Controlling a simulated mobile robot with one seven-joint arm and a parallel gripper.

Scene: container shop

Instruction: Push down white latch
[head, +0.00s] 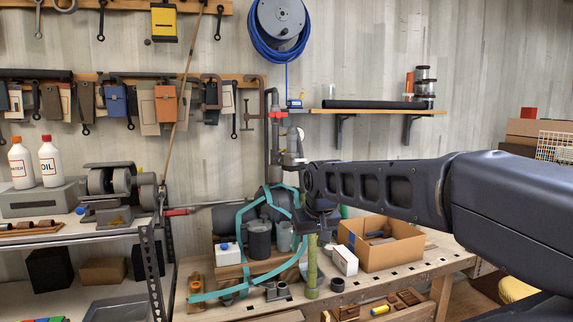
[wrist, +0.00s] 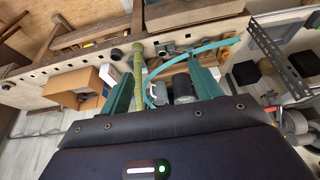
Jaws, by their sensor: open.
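I cannot pick out a white latch with certainty. A pale fitting (head: 293,142) stands upright behind my arm in the head view, near a grey pipe with a red valve (head: 278,114); its lower part is hidden. My gripper (wrist: 160,68) is open, its two teal fingers spread apart with nothing held between them. In the wrist view a green post (wrist: 138,75) shows close beside the left finger; it also stands below my wrist in the head view (head: 312,268). In the head view my arm hides much of the gripper.
A teal band (head: 240,222) loops around dark jars on the workbench (head: 425,268). An open cardboard box (head: 392,252) and a small white box (head: 343,260) stand to the right. A wall shelf (head: 375,110) is above my arm. Tools hang at the left.

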